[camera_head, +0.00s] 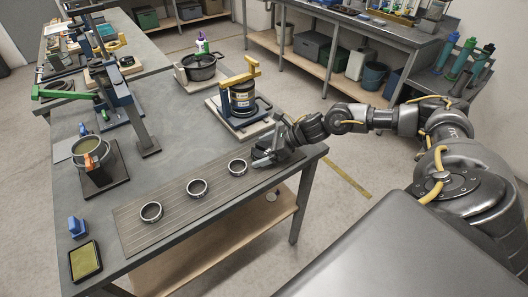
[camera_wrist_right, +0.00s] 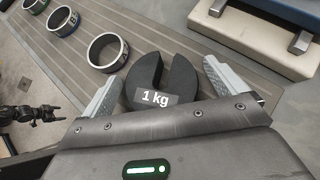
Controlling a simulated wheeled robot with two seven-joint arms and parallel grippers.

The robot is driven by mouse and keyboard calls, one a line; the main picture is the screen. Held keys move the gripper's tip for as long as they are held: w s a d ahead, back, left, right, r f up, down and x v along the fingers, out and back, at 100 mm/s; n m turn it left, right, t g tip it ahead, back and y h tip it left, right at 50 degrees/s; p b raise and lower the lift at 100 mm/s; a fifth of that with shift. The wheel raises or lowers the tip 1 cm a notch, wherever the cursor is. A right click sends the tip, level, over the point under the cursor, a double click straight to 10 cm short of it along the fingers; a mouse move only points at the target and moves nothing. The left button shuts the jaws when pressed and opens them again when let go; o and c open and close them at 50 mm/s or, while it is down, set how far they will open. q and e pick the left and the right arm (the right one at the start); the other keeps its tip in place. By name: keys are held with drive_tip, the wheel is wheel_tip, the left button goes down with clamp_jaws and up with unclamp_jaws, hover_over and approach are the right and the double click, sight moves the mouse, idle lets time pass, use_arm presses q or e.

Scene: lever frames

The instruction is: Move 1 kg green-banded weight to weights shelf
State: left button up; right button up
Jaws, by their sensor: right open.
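A black slotted disc weight (camera_wrist_right: 148,42) with a white "1 kg" label lies at the end of a ribbed mat in the right wrist view. No green band shows on it. My right gripper (camera_wrist_right: 163,82) is open, its fingers either side of the weight's near part; I cannot tell whether they touch it. In the head view my right gripper (camera_head: 262,160) is low over the mat's right end and hides the weight. My left gripper is out of view. I cannot tell which surface is the weights shelf.
Three rings, one of them (camera_head: 197,187), stand in a row on the ribbed mat (camera_head: 172,203). A yellow-topped device (camera_head: 242,98) stands behind the gripper. A lever press (camera_head: 130,105) and a can (camera_head: 88,152) stand left. The table's right corner is close.

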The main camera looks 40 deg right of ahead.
drive_tip(key=c, duration=1.7)
drive_tip(key=shift+w+r, duration=0.1)
drive_tip(key=shift+w, duration=0.05)
drive_tip(key=c, duration=0.3)
drive_tip(key=shift+r, duration=0.15)
drive_tip(key=shift+r+b, duration=0.45)
drive_tip(key=shift+r, duration=0.05)
drive_tip(key=s+a+r+b, duration=0.1)
drive_tip(key=s+a+r, duration=0.1)
drive_tip(key=s+r, duration=0.2)
drive_tip(key=s+a+r+b, duration=0.1)
drive_tip(key=s+a+r, duration=0.2)
drive_tip(key=s+a+r+b, duration=0.1)
drive_tip(key=s+a+r, duration=0.1)
drive_tip(key=s+r, duration=0.2)
drive_tip(key=shift+s+a+r, duration=0.35)
